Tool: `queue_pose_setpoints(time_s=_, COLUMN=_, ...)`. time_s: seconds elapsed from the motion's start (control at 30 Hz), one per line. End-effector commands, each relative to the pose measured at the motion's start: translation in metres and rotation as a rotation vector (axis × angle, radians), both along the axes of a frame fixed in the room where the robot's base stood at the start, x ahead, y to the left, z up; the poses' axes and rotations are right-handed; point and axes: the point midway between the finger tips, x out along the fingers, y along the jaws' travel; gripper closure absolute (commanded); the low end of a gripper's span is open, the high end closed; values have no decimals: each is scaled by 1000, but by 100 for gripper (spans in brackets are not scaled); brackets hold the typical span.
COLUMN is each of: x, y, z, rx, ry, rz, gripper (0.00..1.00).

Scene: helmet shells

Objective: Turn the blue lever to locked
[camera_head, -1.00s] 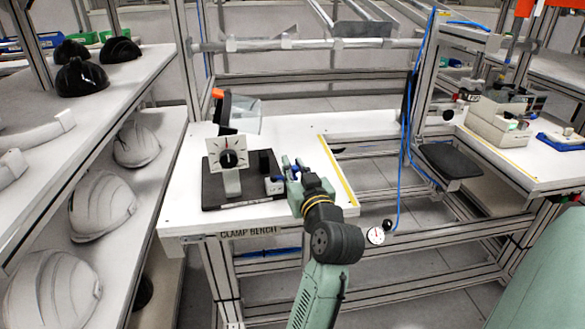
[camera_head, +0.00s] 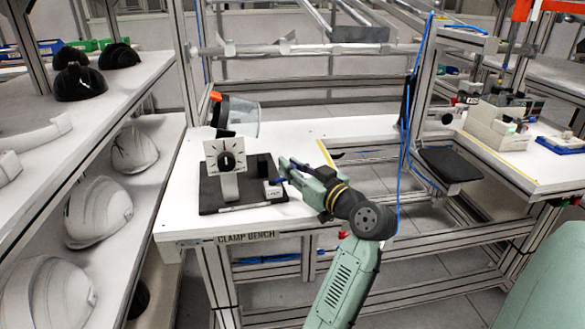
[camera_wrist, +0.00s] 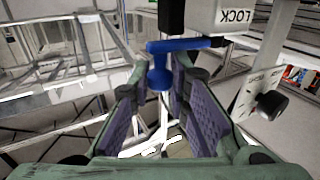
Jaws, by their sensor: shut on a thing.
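The blue lever (camera_wrist: 160,74) shows in the wrist view as a bar across the top with a rounded end hanging between my purple-padded fingers. My gripper (camera_wrist: 158,92) is shut on that end. The lever's pivot is hidden. Beside it is a pale block (camera_wrist: 237,17) with the word LOCK, upside down in this view. In the head view my gripper (camera_head: 284,172) reaches in from the right to the small pale block (camera_head: 272,190) on the black base plate (camera_head: 210,195). Only a little blue of the lever shows there.
A white dial plate with a black knob (camera_head: 227,160) stands left of the lever on the clamp bench (camera_head: 180,215). Behind it is a clear visor-like piece (camera_head: 243,117). Shelves with helmet shells (camera_head: 98,212) stand at the left. The bench's back strip is clear.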

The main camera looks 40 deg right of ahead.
Motion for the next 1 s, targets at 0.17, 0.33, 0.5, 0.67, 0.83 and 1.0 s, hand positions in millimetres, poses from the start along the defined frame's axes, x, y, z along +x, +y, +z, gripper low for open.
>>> queue_pose_setpoints(time_s=0.17, x=1, y=-1, z=0, rx=1, ry=1, rz=-2, gripper=83)
queue_pose_setpoints(time_s=0.33, x=1, y=0, z=0, rx=1, ry=1, rz=-2, gripper=72)
queue_pose_setpoints(time_s=0.5, x=1, y=0, z=0, rx=1, ry=1, rz=-2, gripper=64)
queue_pose_setpoints(time_s=0.67, x=1, y=0, z=0, rx=1, ry=0, rz=-1, gripper=64)
queue_pose_setpoints(time_s=0.83, x=-6, y=0, z=0, rx=1, ry=0, rz=-2, gripper=64)
queue_pose_setpoints(time_s=1.0, x=-34, y=1, z=0, rx=0, ry=0, rz=-6, gripper=64)
